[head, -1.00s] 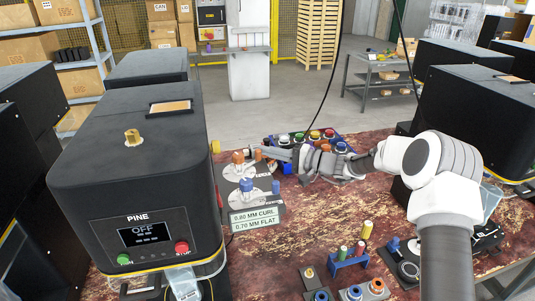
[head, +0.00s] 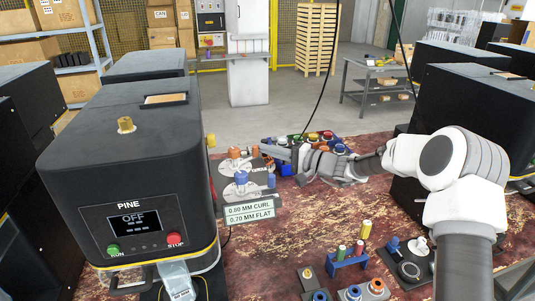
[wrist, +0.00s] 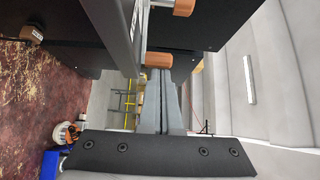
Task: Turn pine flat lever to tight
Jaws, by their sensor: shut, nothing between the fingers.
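The machine marked PINE (head: 128,160) stands at the left, its screen reading OFF. Beside it, a grey plate (head: 258,207) carries one orange-topped lever (head: 234,153) and one blue-topped lever (head: 241,178). Labels (head: 250,212) in front read 0.80 MM CURL and 0.70 MM FLAT. I cannot tell which lever is the flat one. My gripper (head: 268,147) is shut and empty, at the back right of the plate. In the wrist view its fingers (wrist: 166,78) point at an orange-brown cylindrical knob (wrist: 158,60); I cannot tell whether they touch it.
A blue tray of coloured caps (head: 312,136) lies just behind my gripper. A small blue rack (head: 347,260) with upright pegs and several round-topped blocks (head: 352,292) stand at the front. The red-brown worktop (head: 300,220) is clear between.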

